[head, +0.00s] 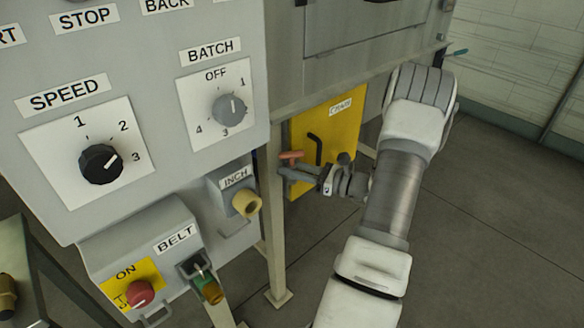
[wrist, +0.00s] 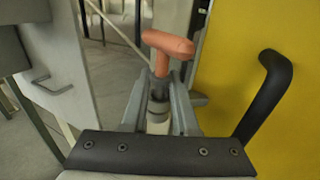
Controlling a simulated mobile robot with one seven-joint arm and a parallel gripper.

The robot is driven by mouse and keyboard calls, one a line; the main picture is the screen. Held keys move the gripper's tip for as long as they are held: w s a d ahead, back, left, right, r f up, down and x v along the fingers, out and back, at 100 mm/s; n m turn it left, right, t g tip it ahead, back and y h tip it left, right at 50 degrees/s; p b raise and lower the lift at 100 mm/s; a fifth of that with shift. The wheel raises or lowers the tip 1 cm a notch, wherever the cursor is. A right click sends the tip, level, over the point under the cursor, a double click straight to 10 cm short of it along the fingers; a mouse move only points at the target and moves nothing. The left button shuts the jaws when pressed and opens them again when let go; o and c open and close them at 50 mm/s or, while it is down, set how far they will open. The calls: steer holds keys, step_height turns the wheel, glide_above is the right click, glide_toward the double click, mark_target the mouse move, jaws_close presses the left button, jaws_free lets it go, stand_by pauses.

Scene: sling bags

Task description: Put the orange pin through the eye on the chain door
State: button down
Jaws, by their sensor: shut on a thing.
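The orange pin (wrist: 168,43) has a T-shaped head and shows between my fingers in the wrist view. It also shows in the head view (head: 291,155). My gripper (wrist: 160,95) is shut on the pin, with the head sticking out past the fingers. In the head view my gripper (head: 287,175) is in front of the yellow chain door (head: 338,128), near its left edge. The door also fills the right of the wrist view (wrist: 225,75). A small grey piece by the door's edge is mostly behind a finger; I cannot tell whether it is the eye.
A black handle (head: 317,148) stands out from the door, close to the right of my gripper. A pale machine leg (head: 273,220) is just left of it. The grey control panel (head: 165,165), with its INCH button (head: 246,204), is further left. Open floor lies below.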

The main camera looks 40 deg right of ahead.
steer(key=shift+f, duration=0.5)
steer(key=c, duration=0.6)
jaws_free()
steer(key=p+v, duration=0.2)
steer(key=v, duration=1.5)
steer(key=shift+s+d, duration=0.1)
steer(key=shift+s, duration=0.05)
